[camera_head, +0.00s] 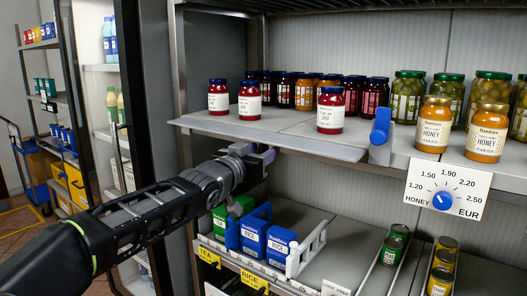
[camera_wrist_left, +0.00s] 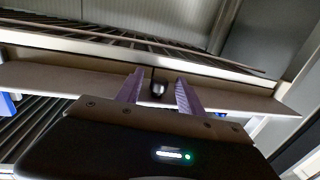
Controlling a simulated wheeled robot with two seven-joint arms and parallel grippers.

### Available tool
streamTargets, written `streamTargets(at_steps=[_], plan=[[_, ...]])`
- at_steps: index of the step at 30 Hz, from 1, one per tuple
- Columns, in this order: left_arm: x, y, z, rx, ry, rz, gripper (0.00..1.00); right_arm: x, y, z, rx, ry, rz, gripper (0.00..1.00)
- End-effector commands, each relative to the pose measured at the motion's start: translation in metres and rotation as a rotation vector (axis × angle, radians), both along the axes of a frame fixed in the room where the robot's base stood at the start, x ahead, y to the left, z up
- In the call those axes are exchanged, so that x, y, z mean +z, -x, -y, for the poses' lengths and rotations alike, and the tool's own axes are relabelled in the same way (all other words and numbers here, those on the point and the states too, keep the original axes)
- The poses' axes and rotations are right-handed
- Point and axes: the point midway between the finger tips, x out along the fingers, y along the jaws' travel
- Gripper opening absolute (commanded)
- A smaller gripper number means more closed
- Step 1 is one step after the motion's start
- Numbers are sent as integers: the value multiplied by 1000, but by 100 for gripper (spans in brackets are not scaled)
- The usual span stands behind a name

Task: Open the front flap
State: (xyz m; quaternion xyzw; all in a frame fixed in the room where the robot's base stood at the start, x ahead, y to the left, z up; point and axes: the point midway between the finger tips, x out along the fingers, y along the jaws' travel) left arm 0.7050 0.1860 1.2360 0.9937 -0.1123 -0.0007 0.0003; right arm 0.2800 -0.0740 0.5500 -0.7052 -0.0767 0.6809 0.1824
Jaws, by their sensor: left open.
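The front flap appears to be the pale strip along the upper shelf's front (camera_head: 270,137). My left gripper (camera_head: 262,156) is just below and in front of the shelf's front edge. In the wrist view its two purple fingers (camera_wrist_left: 158,80) are apart, one on each side of the knob. I cannot tell whether they touch it. The knob is hidden in the head view. My right gripper is not in view.
Dark red jars (camera_head: 330,110) stand on the upper shelf close to the front edge. A blue-topped divider (camera_head: 380,128) stands to their right, then honey jars (camera_head: 433,124) and a price dial (camera_head: 443,200). Blue rice boxes (camera_head: 281,246) are below my left gripper.

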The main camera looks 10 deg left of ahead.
Motion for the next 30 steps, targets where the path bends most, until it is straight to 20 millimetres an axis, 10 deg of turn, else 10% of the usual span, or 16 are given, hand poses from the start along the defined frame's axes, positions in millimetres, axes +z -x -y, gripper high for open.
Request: streamTargets(at_steps=[12,30], plan=[[0,-13,3,0,-1,1,45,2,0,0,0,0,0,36],[0,-12,3,0,-1,1,0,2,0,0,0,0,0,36]])
